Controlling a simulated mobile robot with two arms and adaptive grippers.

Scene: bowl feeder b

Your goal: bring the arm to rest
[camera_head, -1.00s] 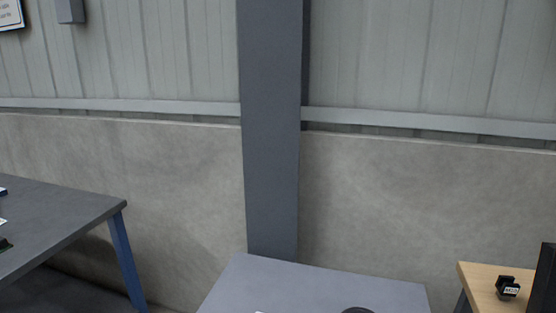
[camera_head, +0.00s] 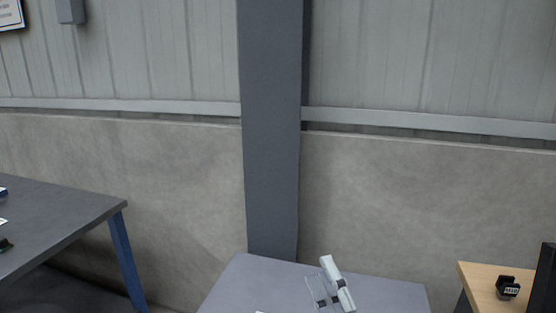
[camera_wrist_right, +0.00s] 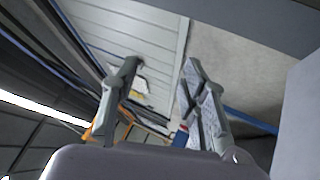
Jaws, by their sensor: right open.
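My left gripper is in neither view.
A dark table (camera_head: 60,215) with blue legs stands at the left. A wooden-topped table (camera_head: 480,282) at the right bears a small black device (camera_head: 507,288), beside a dark upright panel (camera_head: 546,280). A grey column (camera_head: 270,130) and a concrete wall stand behind.

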